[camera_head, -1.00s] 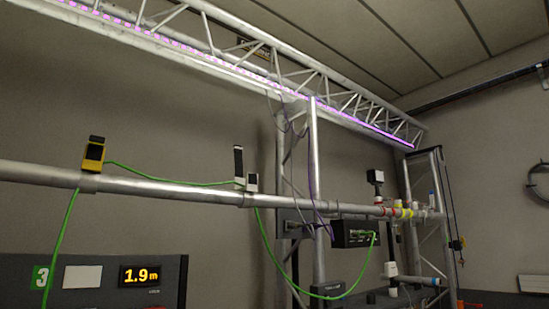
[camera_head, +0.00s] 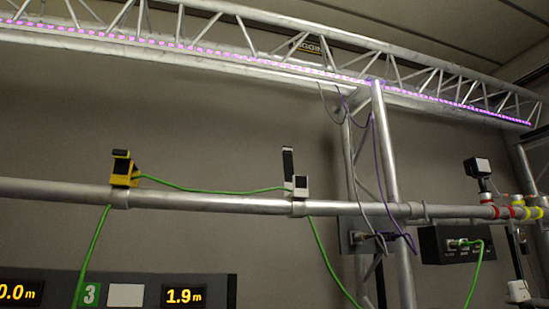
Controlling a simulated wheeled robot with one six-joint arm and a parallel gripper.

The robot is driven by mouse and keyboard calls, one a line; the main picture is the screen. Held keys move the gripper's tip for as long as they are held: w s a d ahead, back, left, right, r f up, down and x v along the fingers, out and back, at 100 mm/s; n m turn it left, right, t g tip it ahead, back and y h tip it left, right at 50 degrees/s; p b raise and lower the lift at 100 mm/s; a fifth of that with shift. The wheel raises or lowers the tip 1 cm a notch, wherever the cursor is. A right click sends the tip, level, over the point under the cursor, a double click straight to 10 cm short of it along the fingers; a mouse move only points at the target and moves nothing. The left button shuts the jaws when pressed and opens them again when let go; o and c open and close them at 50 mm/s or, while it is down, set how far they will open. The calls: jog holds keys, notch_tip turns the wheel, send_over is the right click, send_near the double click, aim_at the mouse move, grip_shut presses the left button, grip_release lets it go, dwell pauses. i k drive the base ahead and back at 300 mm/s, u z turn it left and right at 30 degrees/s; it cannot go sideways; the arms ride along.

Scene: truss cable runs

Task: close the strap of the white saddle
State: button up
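The white saddle (camera_head: 300,187) sits on top of the horizontal metal pipe (camera_head: 220,203). Its dark strap (camera_head: 287,162) stands upright, open, at the saddle's left side. A green cable (camera_head: 215,191) runs from the yellow saddle (camera_head: 124,178) to the white saddle, then hangs down on the right of it. The yellow saddle has a dark strap piece over its top; whether it is fastened is too small to tell. My gripper is not in view.
A black box (camera_head: 450,245) with the green cable plugged in hangs at the right. A vertical post (camera_head: 392,180) and thin purple cables stand right of the white saddle. Displays (camera_head: 184,296) and a panel are below. The wall behind the pipe is clear.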

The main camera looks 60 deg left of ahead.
aim_at(287, 153)
jog(key=u, duration=0.5)
jog(key=i, duration=0.6)
jog(key=u, duration=0.65)
